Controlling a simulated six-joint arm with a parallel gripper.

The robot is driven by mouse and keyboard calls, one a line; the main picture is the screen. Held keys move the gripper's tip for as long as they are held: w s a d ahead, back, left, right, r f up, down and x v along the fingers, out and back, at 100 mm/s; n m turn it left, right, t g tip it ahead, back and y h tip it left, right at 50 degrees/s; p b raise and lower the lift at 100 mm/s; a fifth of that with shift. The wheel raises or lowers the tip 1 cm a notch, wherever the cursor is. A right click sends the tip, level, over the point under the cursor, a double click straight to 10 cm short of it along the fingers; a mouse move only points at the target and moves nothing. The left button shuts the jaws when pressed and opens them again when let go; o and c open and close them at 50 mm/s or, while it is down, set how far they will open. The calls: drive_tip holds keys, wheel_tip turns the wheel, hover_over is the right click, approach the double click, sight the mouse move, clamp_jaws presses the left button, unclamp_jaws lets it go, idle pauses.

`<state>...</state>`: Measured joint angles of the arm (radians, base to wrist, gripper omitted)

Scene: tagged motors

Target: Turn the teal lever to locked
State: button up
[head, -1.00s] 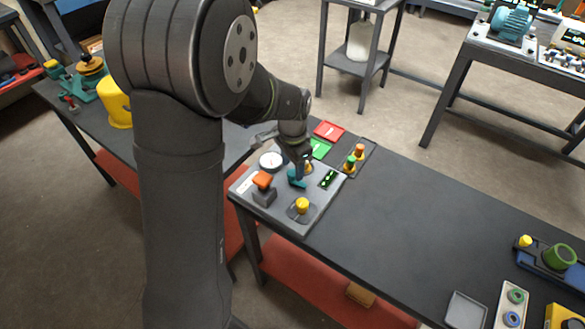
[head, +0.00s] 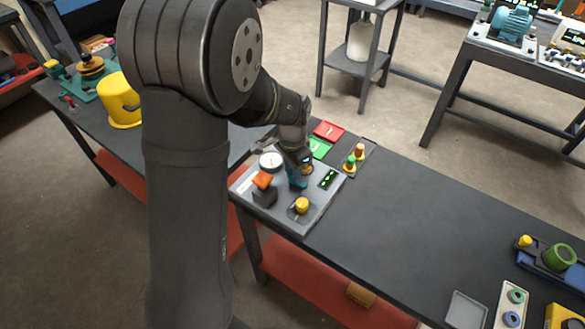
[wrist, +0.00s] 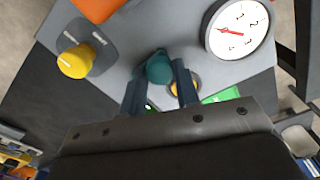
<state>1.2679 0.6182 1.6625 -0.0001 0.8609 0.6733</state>
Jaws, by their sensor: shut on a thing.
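The teal lever (head: 296,178) stands on a grey control panel (head: 325,199) at the bench's end. In the wrist view the rounded teal lever end (wrist: 158,68) sits between the fingers. My gripper (head: 303,168) points down over the panel and is shut on the lever. In the wrist view both fingers of my gripper (wrist: 160,82) flank it. Any locked marking is hidden or too small to read.
Close around the lever are a white dial (head: 271,161), an orange-topped switch (head: 263,182), a yellow knob (head: 301,205) and a green-lit indicator (head: 328,179). Red (head: 329,130) and green (head: 319,148) plates lie behind.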

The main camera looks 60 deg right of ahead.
drive_tip(key=n, duration=0.4)
drive_tip(key=shift+n, duration=0.4)
drive_tip(key=n, duration=0.4)
drive_tip(key=shift+n, duration=0.3)
drive_tip(key=n, duration=0.4)
drive_tip(key=shift+n, duration=2.1)
drive_tip(key=o, duration=1)
drive_tip(key=shift+c, duration=0.2)
drive_tip(key=shift+r, duration=0.1)
